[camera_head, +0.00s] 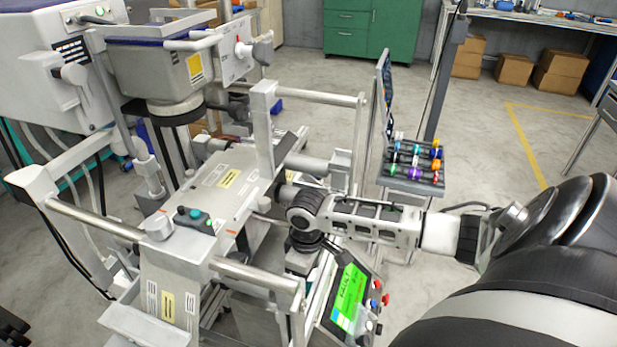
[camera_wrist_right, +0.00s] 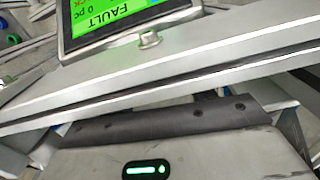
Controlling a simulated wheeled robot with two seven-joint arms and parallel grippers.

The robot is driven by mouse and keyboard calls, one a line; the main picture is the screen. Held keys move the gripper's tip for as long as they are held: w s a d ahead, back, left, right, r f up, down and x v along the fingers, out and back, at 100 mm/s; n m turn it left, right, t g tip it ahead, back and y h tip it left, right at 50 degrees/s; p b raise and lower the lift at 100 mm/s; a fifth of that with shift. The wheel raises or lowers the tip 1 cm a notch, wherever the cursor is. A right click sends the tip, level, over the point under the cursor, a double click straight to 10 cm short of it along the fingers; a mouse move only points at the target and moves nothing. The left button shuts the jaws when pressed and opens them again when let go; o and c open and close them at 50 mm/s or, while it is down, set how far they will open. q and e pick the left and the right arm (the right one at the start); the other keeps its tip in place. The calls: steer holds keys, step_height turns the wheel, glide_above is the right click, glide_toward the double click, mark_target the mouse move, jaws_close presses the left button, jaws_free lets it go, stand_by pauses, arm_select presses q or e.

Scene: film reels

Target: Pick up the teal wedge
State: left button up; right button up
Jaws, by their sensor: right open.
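I cannot make out a teal wedge in either view. My right arm comes in from the right in the head view and reaches over the machine's front right side. Its right gripper (camera_head: 304,240) is at the end of the arm, low among the machine's parts, and its fingertips are hidden. In the right wrist view the grey gripper body (camera_wrist_right: 190,152) with a green light fills the bottom, close to a pale metal bar (camera_wrist_right: 200,75). Nothing shows held in it. My left gripper is not in view.
A green screen (camera_head: 349,292) reading FAULT, with coloured buttons beside it, is just below my right gripper. A metal rail (camera_head: 255,275) and posts crowd the machine. A rack (camera_head: 412,184) of small coloured items stands behind my arm. Open floor lies further right.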

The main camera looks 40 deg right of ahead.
step_height(320, 180, down, 5)
steer(key=shift+w+f, duration=0.1)
steer(key=shift+f, duration=0.1)
steer(key=c, duration=1.1)
